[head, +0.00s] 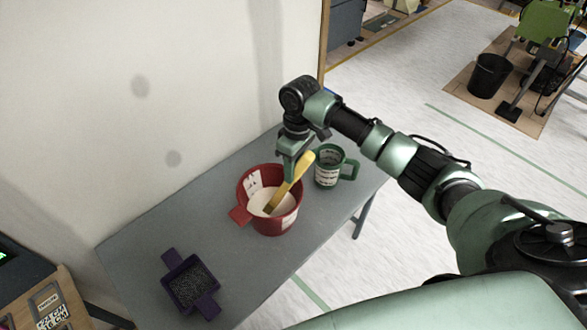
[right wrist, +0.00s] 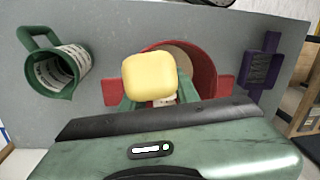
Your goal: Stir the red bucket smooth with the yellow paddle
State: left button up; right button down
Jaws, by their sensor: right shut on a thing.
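The red bucket (head: 275,228) stands on the grey table and holds pale paste (head: 263,200); it also shows behind the gripper in the right wrist view (right wrist: 204,74). The yellow paddle (head: 289,185) leans in the bucket, its lower end at the paste and its upper end above the rim. Its yellow end fills the middle of the right wrist view (right wrist: 150,77). My right gripper (head: 290,168) is above the bucket, shut on the yellow paddle; its fingers are partly hidden by the paddle. My left gripper is not in view.
A green handled jug (head: 328,168) stands close to the right of the bucket. A dark purple tray (head: 190,283) with dark grains sits at the near left of the grey table (head: 145,240). A wall (head: 130,120) runs along the table's back edge. Table between bucket and tray is clear.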

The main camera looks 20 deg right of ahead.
jog(key=s+d+r, duration=0.2)
jog(key=r, duration=0.5)
jog(key=s+d+r, duration=0.1)
jog(key=d+r, duration=0.1)
jog(key=r, duration=0.5)
jog(key=shift+s+d+r, duration=0.3)
jog(key=shift+s+r, duration=0.05)
dwell(0.4)
jog(key=shift+r, duration=2.45)
